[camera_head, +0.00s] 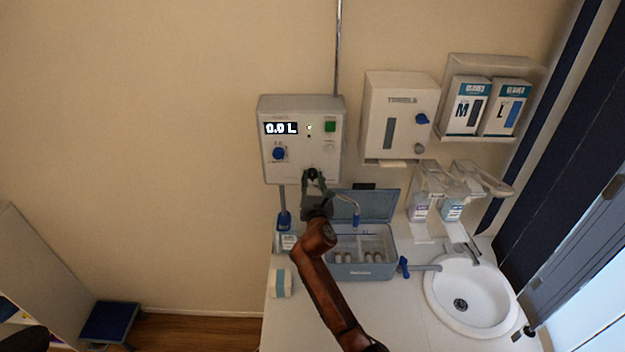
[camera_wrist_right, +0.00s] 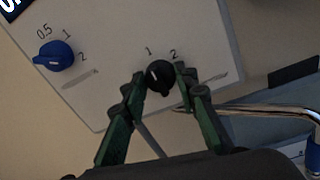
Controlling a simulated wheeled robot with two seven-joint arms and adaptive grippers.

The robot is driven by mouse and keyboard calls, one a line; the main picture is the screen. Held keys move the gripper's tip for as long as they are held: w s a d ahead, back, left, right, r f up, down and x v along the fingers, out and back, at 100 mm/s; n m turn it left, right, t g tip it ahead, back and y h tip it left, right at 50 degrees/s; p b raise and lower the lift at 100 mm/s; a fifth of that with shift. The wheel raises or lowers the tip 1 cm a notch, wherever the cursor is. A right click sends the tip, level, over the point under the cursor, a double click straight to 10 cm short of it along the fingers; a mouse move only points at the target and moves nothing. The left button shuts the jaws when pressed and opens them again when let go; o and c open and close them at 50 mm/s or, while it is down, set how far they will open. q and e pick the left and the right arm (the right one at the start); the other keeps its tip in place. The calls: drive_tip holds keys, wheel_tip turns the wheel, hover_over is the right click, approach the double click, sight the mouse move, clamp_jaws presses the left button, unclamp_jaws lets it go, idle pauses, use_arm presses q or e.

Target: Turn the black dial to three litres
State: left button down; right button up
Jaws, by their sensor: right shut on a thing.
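The white wall unit (camera_head: 276,106) has a lit display (camera_head: 281,128) reading 0.0 L. The black dial (camera_wrist_right: 158,77) is low on its front, with the printed numbers 1 and 2 above it in the right wrist view. A small light mark shows on the dial's upper left. My right gripper (camera_wrist_right: 162,79) is shut on the black dial, one green finger on each side. In the head view my right gripper (camera_head: 312,178) covers most of the dial. My left gripper is not in view.
A blue dial (camera_wrist_right: 53,56) marked 0.5, 1 and 2 is left of the black one. A green button (camera_head: 330,126) is at the unit's upper right. Below stand an open blue-grey box (camera_head: 361,271) and a white sink (camera_head: 440,300). A towel dispenser (camera_head: 388,92) hangs to the right.

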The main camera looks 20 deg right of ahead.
drive_tip(key=c, duration=0.3)
